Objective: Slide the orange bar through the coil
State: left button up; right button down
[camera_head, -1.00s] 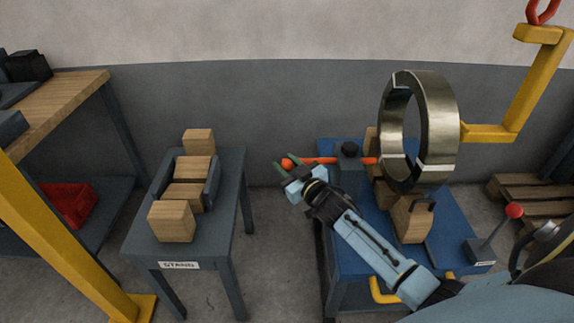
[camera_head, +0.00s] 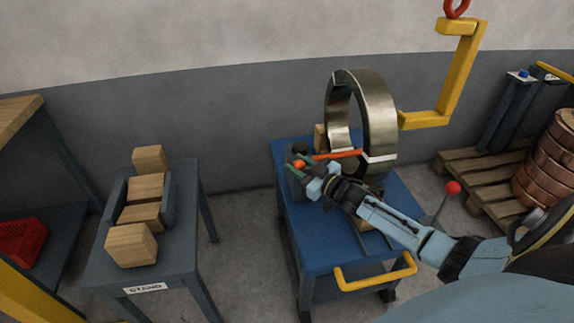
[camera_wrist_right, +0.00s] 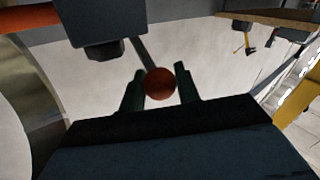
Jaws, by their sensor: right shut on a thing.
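The orange bar (camera_head: 335,156) lies nearly level above the blue cart. In the right wrist view the ball (camera_wrist_right: 160,83) sits between the two dark fingers, and part of the bar (camera_wrist_right: 28,18) shows at the upper left. The coil (camera_head: 380,110) is an upright metal ring with a pale-edged slit low on its side. The bar's far end overlaps the coil's lower opening near this slit. I cannot tell how deep it is inside. My left gripper is out of view.
A dark block with a black knob (camera_head: 299,149) stands beside the bar on the blue cart (camera_head: 315,235). A yellow hook arm (camera_head: 462,75) is at the coil's right. A stand (camera_head: 185,215) with wooden blocks is left. A red-knobbed lever (camera_head: 452,188) rises at right.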

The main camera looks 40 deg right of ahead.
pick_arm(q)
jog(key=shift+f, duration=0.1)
pick_arm(e)
jog(key=shift+s+d, duration=0.1)
jog(key=shift+d, duration=0.25)
jog(key=c, duration=1)
grip_release()
jog(key=shift+d, duration=0.15)
jog(key=shift+c, duration=0.2)
jog(key=shift+s, duration=0.15)
jog(key=shift+s, duration=0.3)
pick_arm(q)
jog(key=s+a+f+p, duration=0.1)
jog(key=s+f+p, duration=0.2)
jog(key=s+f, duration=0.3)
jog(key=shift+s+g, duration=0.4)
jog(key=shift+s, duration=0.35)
pick_arm(e)
jog(key=v, duration=1.2)
jog(key=shift+s, duration=0.35)
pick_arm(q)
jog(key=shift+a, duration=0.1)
